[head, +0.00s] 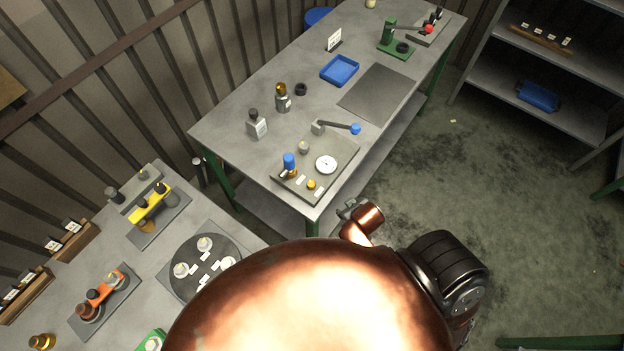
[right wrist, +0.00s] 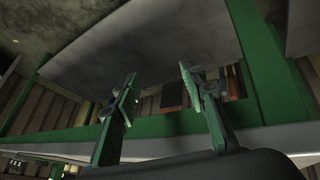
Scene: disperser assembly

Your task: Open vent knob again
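A flat grey unit (head: 334,167) lies at the near corner of the far table. It carries a blue-topped knob (head: 289,161), a small brass knob (head: 311,184), a round white gauge (head: 326,165), a pale knob (head: 303,147) and a lever with a blue end (head: 355,129). I cannot tell which knob is the vent knob or how it is turned. My right gripper (head: 350,208) is partly hidden beside the table's near edge, apart from the knobs. In the right wrist view its fingers (right wrist: 157,78) are spread and empty. My left gripper is out of view.
The far table (head: 225,125) has green legs and holds a blue tray (head: 339,70), bottles and a green press (head: 396,40). A nearer table (head: 205,218) at left holds fixtures. My copper arm covers the lower middle. Open floor lies at right.

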